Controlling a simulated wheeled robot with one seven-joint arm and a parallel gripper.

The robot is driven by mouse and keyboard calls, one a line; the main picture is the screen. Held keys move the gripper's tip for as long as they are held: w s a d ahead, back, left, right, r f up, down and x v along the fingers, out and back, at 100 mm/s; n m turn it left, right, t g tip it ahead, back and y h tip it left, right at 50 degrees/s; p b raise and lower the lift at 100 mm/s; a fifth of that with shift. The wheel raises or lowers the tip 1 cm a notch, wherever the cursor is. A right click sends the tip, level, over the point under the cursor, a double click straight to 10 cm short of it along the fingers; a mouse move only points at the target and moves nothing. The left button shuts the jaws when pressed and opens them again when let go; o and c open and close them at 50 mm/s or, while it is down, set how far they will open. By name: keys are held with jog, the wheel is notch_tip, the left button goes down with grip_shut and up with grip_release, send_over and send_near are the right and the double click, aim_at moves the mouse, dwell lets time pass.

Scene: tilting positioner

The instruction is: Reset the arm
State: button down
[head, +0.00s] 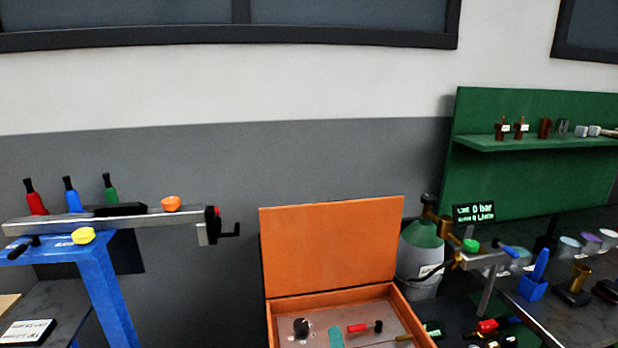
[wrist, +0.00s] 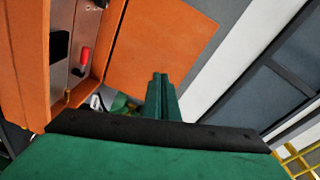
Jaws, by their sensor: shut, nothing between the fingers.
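My gripper (wrist: 161,90) shows in the wrist view, its two green fingers together with nothing between them. It points toward the open orange case (wrist: 150,50), whose lid and inside lie beyond and to the left of the fingers; I see no contact. My gripper does not show in the head view. There, the orange case (head: 330,245) stands open at the lower middle. At the left, a grey beam (head: 120,219) with a black crank at its right end rests on a blue stand (head: 100,285).
Red, blue and green bottles, an orange piece (head: 170,203) and a yellow piece (head: 83,236) sit at the beam. A grey-green cylinder (head: 418,262) stands right of the case. A green shelf (head: 540,142) and a cluttered dark bench (head: 570,318) are at the right.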

jog(key=s+a+f+n+g+h, duration=0.15)
jog(key=s+f+n, duration=0.45)
jog(key=s+f, duration=1.2)
jog(key=s+a+f+n, duration=0.2)
jog(key=s+n, duration=0.1)
jog(key=s, duration=0.6)
jog(key=s+a+f+n, duration=0.2)
jog(key=s+n, duration=0.2)
jog(key=s, duration=0.5)
jog(key=shift+s+g, duration=0.35)
jog(key=shift+s, duration=0.05)
